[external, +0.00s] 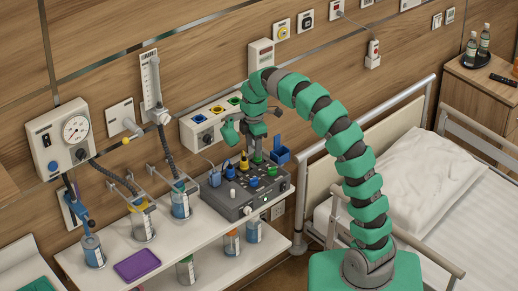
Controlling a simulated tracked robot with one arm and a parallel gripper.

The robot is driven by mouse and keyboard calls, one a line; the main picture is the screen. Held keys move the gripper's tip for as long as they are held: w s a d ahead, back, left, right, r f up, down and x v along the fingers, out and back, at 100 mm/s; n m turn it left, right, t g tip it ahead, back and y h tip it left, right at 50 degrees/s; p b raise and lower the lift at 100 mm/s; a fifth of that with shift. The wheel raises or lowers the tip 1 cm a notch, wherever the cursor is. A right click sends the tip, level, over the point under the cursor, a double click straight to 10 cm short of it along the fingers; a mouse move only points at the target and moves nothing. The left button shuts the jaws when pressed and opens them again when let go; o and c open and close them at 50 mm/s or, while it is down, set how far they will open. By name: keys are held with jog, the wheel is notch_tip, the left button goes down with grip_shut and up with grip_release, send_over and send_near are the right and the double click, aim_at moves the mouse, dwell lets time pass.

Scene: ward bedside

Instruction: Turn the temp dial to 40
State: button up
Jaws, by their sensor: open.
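A grey control box (240,207) sits on the white shelf, with several coloured knobs and plugs on its sloped top. These include a tall yellow one (244,163) at the back and blue ones nearer the front. The labels are too small to read, so I cannot tell which one is the temp dial or where it points. My gripper (258,150) is open and points down over the back part of the box. It is close to a green knob; whether it touches anything cannot be told. My gripper and wrist hide part of the wall behind.
Jars with hoses (181,203) stand left of the box, with a purple tray (137,265) in front. A blue holder (280,154) is close at the box's right rear. A wall panel with coloured sockets (207,128) is behind. The bed (470,195) lies to the right.

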aim_at(254, 181)
notch_tip(254, 181, down, 14)
jog(key=shift+r, duration=0.1)
dwell(0.5)
jog(key=c, duration=1)
